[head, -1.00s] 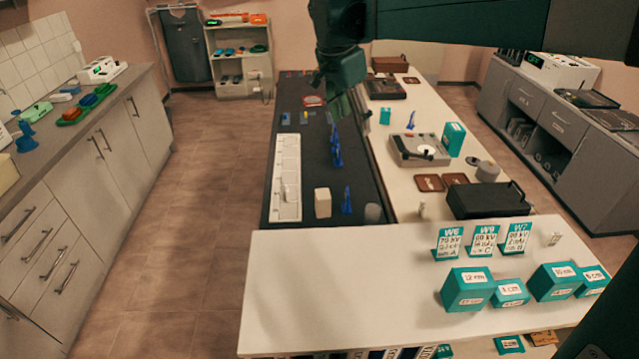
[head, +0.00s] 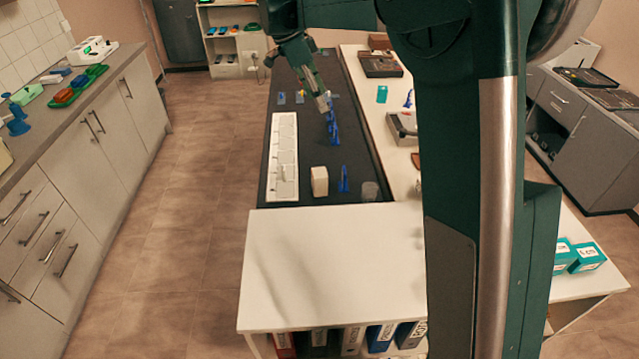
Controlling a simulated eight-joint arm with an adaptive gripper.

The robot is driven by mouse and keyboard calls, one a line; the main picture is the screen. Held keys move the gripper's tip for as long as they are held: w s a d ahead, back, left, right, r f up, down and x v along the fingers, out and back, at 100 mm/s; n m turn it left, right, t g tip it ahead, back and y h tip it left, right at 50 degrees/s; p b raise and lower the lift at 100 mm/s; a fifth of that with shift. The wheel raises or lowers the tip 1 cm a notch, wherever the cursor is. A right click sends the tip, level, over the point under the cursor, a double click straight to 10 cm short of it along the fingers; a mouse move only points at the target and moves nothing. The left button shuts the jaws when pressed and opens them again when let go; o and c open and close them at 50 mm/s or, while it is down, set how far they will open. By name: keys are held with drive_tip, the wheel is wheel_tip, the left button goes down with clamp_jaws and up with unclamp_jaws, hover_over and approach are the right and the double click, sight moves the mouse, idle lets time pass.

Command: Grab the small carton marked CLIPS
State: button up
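I cannot read the word CLIPS on anything in the head view. A small cream block or carton (head: 320,181) stands on the dark mat near its front end, with no legible mark. Two teal boxes with white labels (head: 587,257) sit at the lower right, partly hidden by my arm. My gripper (head: 325,102) points down over the dark mat, beside or just above the blue stands (head: 332,130). Its fingers are too small to judge, and I see nothing held.
A long white tray (head: 284,160) lies on the mat's left side. A blue clip-like piece (head: 343,179) and a clear cup (head: 370,191) stand near the cream block. The front white table (head: 330,265) is bare on its left. My arm hides much of the right side.

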sight(318, 173)
drive_tip(key=f, duration=3.1)
drive_tip(key=shift+w+a, duration=0.25)
drive_tip(key=shift+w, duration=0.05)
drive_tip(key=shift+f, duration=0.1)
drive_tip(key=shift+x, duration=1.2)
drive_tip(key=shift+d+f, duration=0.1)
drive_tip(key=shift+b+x, duration=0.45)
drive_tip(key=shift+x, duration=2)
drive_tip(key=shift+d, duration=0.15)
